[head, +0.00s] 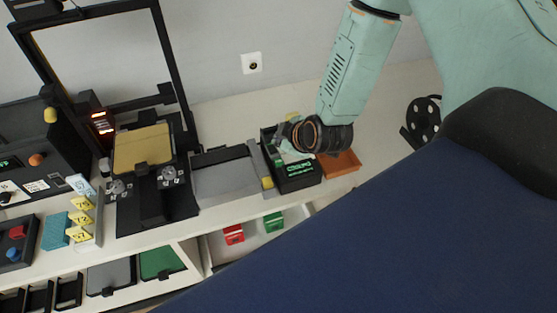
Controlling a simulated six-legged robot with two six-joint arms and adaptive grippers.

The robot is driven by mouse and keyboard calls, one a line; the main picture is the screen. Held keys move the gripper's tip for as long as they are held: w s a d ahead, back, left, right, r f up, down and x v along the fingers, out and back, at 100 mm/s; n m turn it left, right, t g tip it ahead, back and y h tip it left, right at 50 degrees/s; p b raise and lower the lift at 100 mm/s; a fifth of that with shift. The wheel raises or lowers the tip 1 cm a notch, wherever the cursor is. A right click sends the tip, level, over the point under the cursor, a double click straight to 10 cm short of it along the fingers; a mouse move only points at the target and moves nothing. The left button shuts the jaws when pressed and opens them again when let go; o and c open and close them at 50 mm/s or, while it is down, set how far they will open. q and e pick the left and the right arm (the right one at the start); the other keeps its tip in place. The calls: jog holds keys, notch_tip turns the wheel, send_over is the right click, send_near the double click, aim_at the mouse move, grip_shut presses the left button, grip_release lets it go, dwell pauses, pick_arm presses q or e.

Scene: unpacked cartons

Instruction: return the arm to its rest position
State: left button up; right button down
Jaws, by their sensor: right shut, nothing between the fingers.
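My right arm comes in from the upper right in pale green. Its dark ribbed wrist is above the back of the shelf top. My right gripper (284,138) points left, over a black box with green lettering (297,175), and is shut and empty. Its fingers are small here and partly hidden by the wrist. I cannot tell whether they touch the box's contents. My left gripper is not in view.
An orange tray (341,164) lies right of the black box. A grey tray (226,176) and a framed black machine (154,190) stand to the left. A black reel (423,118) stands at the right. Red (233,234) and green (273,222) blocks sit on a lower shelf.

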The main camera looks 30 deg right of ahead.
dwell(0.4)
jog(key=s+m, duration=0.1)
jog(key=s+a+f+m, duration=0.1)
jog(key=m, duration=0.1)
jog(key=s+f+m+g, duration=0.1)
jog(key=m, duration=0.1)
jog(key=shift+s+a+f+b, duration=0.1)
jog(key=shift+a+f+b, duration=0.15)
jog(key=shift+b, duration=0.15)
jog(key=s+a+f+m+g+b, duration=0.1)
jog(key=s+a+f+g+b, duration=0.1)
jog(key=s+f+b, duration=0.6)
jog(key=s+a+f+m+g+b, duration=0.1)
jog(key=s+a+f+g+b, duration=0.1)
jog(key=s+f+b, duration=0.6)
jog(key=s+a+f+m+g+b, duration=0.2)
jog(key=s+f+b, duration=0.6)
jog(key=f, duration=1)
jog(key=s+g, duration=0.2)
jog(key=s, duration=0.1)
jog(key=shift+s+a+b, duration=0.3)
jog(key=shift+s, duration=0.05)
